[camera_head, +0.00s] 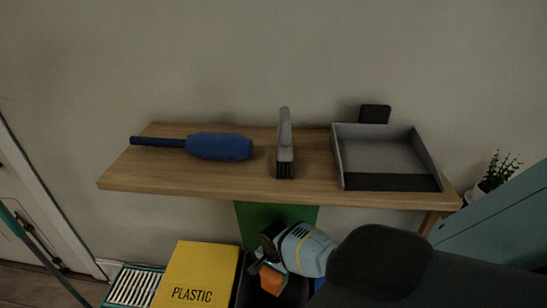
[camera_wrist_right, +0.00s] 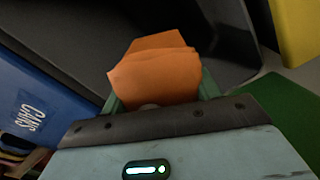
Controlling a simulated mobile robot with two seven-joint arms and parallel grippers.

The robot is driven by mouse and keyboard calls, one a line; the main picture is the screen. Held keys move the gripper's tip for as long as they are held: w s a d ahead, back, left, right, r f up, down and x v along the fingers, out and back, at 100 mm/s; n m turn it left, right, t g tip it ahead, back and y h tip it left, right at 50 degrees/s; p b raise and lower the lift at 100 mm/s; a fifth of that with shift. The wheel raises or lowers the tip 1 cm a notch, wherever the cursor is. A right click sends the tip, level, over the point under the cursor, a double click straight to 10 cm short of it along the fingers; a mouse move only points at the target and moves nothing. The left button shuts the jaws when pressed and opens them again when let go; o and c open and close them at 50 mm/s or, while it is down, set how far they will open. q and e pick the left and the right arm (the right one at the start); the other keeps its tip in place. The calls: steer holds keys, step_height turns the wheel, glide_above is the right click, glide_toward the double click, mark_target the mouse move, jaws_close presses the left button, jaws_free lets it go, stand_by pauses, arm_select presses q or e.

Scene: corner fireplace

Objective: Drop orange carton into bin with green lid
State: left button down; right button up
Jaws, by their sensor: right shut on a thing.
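The orange carton (camera_head: 270,281) is held in my right gripper (camera_head: 268,262), just over the open mouth of a dark bin (camera_head: 292,296). The bin's green lid (camera_head: 277,215) stands raised behind it, under the shelf edge. In the right wrist view, the orange carton (camera_wrist_right: 155,72) is between the fingers of my right gripper (camera_wrist_right: 158,98), with the dark bin interior (camera_wrist_right: 228,45) beyond it. The green lid (camera_wrist_right: 283,112) shows at the right there. My left gripper is in neither view.
A yellow lid marked PLASTIC (camera_head: 195,275) is left of the bin. A blue bin marked CANS (camera_wrist_right: 35,105) shows in the wrist view. Above, a wooden shelf (camera_head: 255,186) holds a blue duster (camera_head: 218,146), a brush (camera_head: 285,150) and a grey dustpan (camera_head: 380,155).

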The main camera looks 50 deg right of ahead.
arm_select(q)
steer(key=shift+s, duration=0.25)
arm_select(e)
steer(key=o, duration=1.1)
steer(key=shift+c, duration=0.2)
step_height(320, 180, up, 7)
steer(key=p, duration=0.2)
steer(key=shift+w+f+p, duration=0.15)
steer(key=shift+p, duration=0.2)
steer(key=shift+r, duration=0.6)
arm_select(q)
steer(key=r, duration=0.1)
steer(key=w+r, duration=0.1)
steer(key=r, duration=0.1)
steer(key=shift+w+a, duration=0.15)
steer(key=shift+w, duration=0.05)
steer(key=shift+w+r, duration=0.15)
arm_select(e)
steer(key=shift+s+a+f, duration=0.1)
steer(key=shift+s, duration=0.1)
